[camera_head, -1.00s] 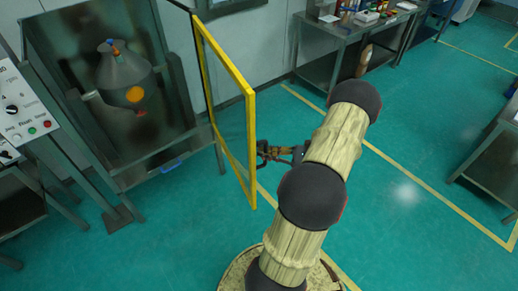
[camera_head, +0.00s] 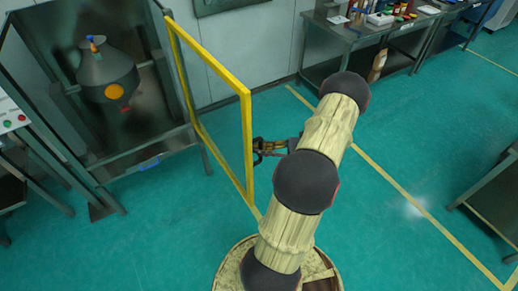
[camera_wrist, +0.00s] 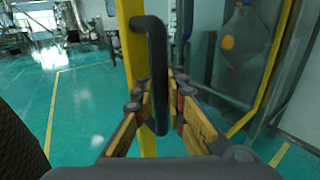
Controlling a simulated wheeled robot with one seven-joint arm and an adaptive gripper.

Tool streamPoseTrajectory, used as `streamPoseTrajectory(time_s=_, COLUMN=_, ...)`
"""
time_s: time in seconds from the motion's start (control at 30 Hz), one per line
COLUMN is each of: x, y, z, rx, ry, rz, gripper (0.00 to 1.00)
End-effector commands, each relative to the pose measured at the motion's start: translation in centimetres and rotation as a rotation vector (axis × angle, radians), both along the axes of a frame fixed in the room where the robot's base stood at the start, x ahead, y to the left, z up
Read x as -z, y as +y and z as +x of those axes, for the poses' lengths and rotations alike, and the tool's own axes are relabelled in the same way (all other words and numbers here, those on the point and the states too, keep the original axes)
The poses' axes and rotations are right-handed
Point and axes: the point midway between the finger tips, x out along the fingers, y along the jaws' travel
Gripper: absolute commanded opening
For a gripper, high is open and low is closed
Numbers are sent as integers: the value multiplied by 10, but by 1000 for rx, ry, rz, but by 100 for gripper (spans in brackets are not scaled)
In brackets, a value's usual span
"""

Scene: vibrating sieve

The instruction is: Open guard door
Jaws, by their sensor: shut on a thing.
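The guard door (camera_head: 247,140) is a clear panel in a yellow frame, standing swung out from the sieve cabinet (camera_head: 150,150). Its dark handle (camera_wrist: 156,75) is an upright bar on the yellow frame in the wrist view. My gripper (camera_wrist: 160,105) is shut on this handle, with its fingers on both sides of the bar. In the head view my gripper (camera_head: 262,148) is at the door's free edge, partly hidden by the frame. The grey sieve vessel (camera_head: 107,75) with an orange disc stands inside the cabinet, open to view.
A control panel (camera_head: 12,115) stands at the left of the cabinet. A bench (camera_head: 345,40) with bottles and boxes is along the back wall, and another table (camera_head: 490,190) is at the right. The green floor around the door is clear.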

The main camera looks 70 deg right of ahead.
Motion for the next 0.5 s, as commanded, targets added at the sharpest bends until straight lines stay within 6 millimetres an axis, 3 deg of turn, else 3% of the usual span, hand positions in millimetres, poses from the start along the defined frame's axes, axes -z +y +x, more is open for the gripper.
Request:
streamPoseTrajectory(time_s=0.43, x=5, y=4, z=-2, rx=-7, ry=6, rz=9, gripper=0)
streamPoseTrajectory(time_s=0.47, x=5, y=4, z=-2, rx=-7, ry=6, rz=9, gripper=12)
streamPoseTrajectory(time_s=0.5, x=4, y=4, z=-2, rx=-7, ry=6, rz=9, gripper=15)
